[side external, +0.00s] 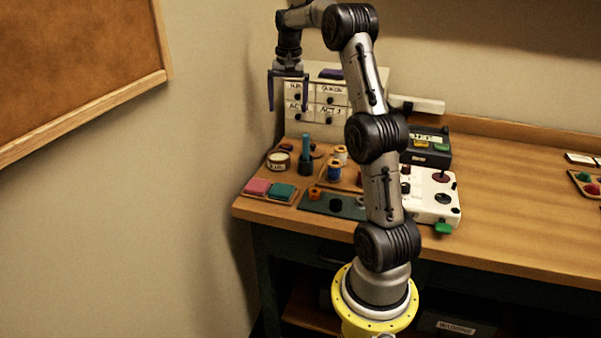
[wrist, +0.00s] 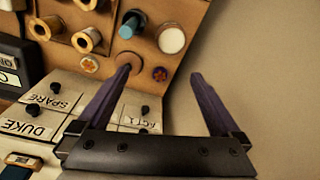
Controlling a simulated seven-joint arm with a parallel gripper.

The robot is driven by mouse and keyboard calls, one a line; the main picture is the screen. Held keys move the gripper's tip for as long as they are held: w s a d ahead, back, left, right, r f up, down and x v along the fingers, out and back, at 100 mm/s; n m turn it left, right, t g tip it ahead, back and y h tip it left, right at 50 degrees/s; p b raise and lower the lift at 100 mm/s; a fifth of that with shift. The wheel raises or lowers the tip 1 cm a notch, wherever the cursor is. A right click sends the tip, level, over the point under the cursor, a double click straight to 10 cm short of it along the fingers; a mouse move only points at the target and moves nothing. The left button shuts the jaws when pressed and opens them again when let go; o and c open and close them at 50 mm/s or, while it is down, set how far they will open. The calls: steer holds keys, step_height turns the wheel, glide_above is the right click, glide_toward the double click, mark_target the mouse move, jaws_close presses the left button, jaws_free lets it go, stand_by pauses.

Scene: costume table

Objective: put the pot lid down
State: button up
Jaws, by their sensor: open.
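My gripper (side external: 287,107) is open and empty, raised in front of the small labelled drawer box. It also shows in the wrist view (wrist: 162,74), with its two purple fingers apart and nothing between them. A round pot (side external: 278,160) with a pale top stands on the table below; it also shows in the wrist view (wrist: 171,39). A flat brown disc (wrist: 131,62), possibly the pot lid, lies on the table near the drawer box, close to the left fingertip in the picture. I cannot tell for sure that it is the lid.
The drawer box (side external: 318,100) has several small knobs. A teal-topped bottle (side external: 306,150) and thread spools (side external: 334,170) stand near the pot. Pink and teal pads (side external: 257,187) lie at the front left corner. A wall is close on the left; the table's right is mostly clear.

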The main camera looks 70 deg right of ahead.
steer(key=s+a+r+n+t, duration=0.1)
steer(key=a+r+n, duration=0.25)
steer(key=a, duration=0.95)
steer(key=s+a+r+n+t, duration=0.25)
steer(key=a+n, duration=0.25)
steer(key=a, duration=0.8)
steer(key=s+a+f+n, duration=0.3)
steer(key=s+a, duration=0.2)
steer(key=a, duration=0.1)
steer(key=s+a+f+n+t, duration=0.1)
steer(key=s+a+f+n, duration=0.2)
steer(key=s+a, duration=0.3)
steer(key=shift+s+y, duration=0.25)
steer(key=shift+y, duration=0.15)
steer(key=shift+a+f+n+t, duration=0.1)
steer(key=shift+n+t, duration=0.15)
